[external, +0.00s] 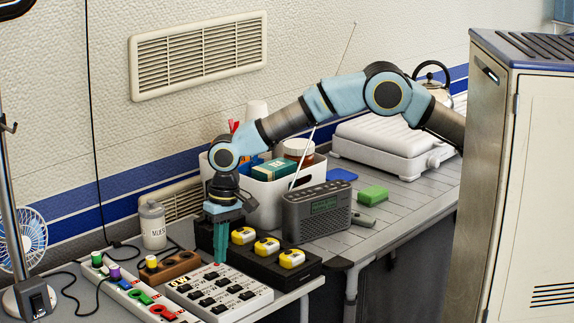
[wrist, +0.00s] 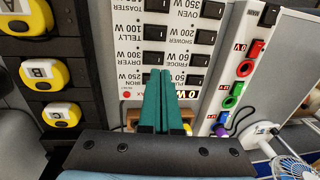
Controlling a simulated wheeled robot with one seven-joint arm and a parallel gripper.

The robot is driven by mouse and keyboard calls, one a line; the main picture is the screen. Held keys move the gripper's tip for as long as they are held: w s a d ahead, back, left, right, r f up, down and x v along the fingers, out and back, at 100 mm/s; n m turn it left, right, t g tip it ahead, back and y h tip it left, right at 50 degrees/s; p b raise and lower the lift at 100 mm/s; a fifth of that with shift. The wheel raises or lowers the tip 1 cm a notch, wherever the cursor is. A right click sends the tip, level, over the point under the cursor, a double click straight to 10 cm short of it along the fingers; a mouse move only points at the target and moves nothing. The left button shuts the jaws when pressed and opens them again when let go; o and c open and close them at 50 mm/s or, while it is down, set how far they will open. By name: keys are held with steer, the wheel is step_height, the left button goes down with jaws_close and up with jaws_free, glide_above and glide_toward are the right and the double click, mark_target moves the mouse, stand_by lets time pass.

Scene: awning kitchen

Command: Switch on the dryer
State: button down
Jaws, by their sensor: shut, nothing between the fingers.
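A white switch panel (external: 222,294) with rows of black rocker switches lies on the table in the external view. It also shows in the wrist view (wrist: 178,42), with its labels upside down. The DRYER 300 W label (wrist: 133,64) is in the left column there, with a black switch (wrist: 153,58) beside it. My gripper (external: 219,262) points down over the panel's back edge. In the wrist view its green fingers (wrist: 160,73) are together and empty, their tips just below the dryer switch. They hide part of the panel near the IRON label. Contact and the switch's position cannot be told.
A black box with yellow-and-white buttons (external: 267,246) stands right behind the panel. A grey radio (external: 317,211) with a raised aerial and a white bin (external: 268,203) stand farther back. A strip with coloured sockets (external: 136,291) and a wooden block (external: 171,266) lie left.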

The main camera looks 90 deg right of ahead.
mark_target(216, 286)
steer(key=f, duration=0.2)
steer(key=f+p, duration=0.1)
steer(key=f, duration=0.1)
steer(key=shift+w+a+f, duration=0.2)
steer(key=shift+f, duration=0.1)
